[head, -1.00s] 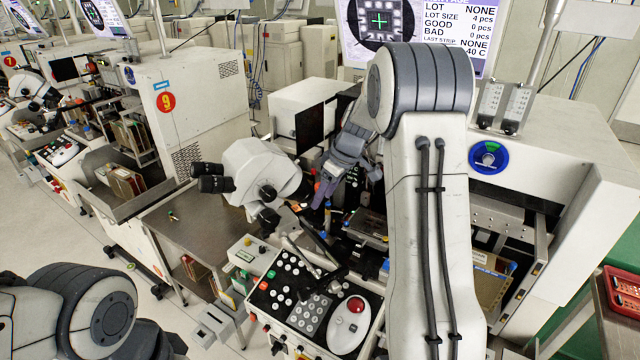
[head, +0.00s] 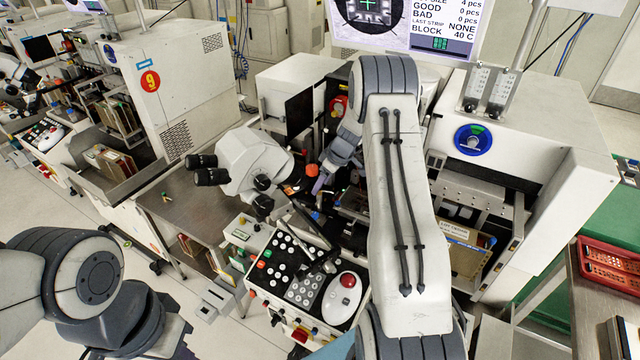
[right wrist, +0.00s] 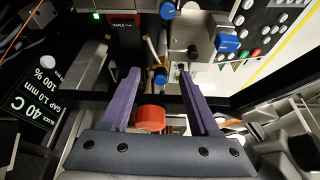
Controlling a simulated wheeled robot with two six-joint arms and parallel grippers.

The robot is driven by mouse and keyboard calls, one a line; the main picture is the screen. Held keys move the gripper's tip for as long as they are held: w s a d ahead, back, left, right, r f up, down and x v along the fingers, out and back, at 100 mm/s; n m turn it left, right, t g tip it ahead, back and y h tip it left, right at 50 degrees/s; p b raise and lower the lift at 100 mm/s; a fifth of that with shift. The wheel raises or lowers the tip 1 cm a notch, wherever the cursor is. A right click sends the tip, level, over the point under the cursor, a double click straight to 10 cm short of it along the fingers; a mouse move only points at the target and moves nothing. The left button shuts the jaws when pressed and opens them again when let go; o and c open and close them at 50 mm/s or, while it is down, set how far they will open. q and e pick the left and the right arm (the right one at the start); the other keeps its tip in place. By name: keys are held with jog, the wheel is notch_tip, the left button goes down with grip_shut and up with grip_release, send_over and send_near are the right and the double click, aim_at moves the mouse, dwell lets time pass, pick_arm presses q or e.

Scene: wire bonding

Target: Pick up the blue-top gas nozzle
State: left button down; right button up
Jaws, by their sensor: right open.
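In the right wrist view, a round blue top (right wrist: 160,76) shows between the tips of my right gripper (right wrist: 160,82), beyond an orange-red cylinder (right wrist: 151,116). It looks like the blue-top nozzle, but its body is mostly hidden. My right gripper's two purple fingers are apart, with nothing visibly clamped. In the head view, the right gripper (head: 322,183) points down into the machine's work area, partly hidden by my own arm. A small blue spot (head: 315,214) shows just below it. My left arm is at the lower left; its fingers are not seen.
A second blue cap (right wrist: 167,9) lies farther off in the right wrist view. The microscope (head: 250,162) stands left of the right gripper, and the control panel (head: 290,275) is in front. An orange knob (head: 312,170) is close by the fingers. Machine walls leave little room.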

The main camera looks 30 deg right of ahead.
jog(key=shift+w+a+f, duration=0.15)
jog(key=shift+w+f, duration=0.05)
jog(key=shift+f, duration=0.35)
grip_shut()
